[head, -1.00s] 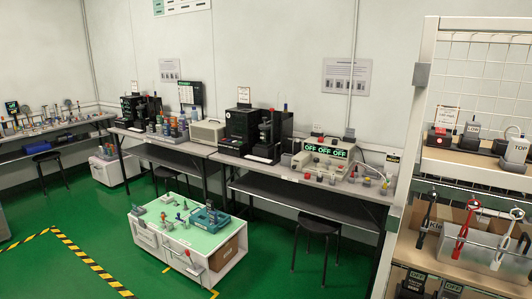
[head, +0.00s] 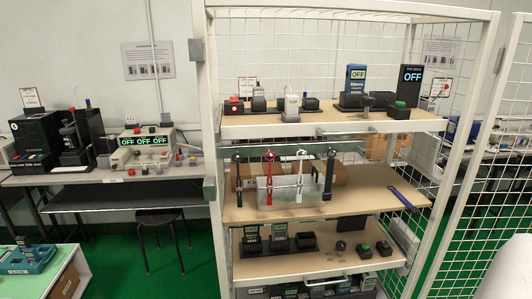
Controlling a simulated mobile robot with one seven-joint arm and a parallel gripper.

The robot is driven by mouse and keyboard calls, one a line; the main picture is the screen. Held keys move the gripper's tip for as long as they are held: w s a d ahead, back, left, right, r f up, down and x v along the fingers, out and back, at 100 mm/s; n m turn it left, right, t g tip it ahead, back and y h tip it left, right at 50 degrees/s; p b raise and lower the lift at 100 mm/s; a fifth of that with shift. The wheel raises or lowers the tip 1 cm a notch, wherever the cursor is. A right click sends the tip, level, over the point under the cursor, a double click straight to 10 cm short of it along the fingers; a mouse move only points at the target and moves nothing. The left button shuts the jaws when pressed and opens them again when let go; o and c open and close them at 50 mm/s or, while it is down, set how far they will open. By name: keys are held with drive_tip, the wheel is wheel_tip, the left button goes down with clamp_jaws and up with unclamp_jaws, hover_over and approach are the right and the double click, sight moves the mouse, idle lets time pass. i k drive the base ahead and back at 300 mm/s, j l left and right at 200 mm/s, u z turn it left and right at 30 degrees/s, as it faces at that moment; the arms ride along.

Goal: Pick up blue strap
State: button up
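A long narrow blue item, which looks like the blue strap (head: 402,198), lies slantwise at the right end of the middle shelf (head: 240,207) of the white rack. Its lower end reaches the shelf's front edge near the right post. Nothing lies on top of it. My gripper is not in view.
A red-handled tool (head: 268,180) and a white-handled tool (head: 299,177) hang with black ones before a clear bin (head: 282,190) left of the strap. The top shelf (head: 260,131) holds testers. A rack post (head: 455,160) stands right of the strap. A workbench (head: 100,176) is at left.

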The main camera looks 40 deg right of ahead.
sight(413, 211)
drive_tip(key=z, duration=1.95)
drive_tip(key=i+l+u, duration=0.3)
drive_tip(key=l+u, duration=0.2)
drive_tip(key=l, duration=1.15)
drive_tip(key=l+u, duration=0.45)
drive_tip(key=l, duration=1.15)
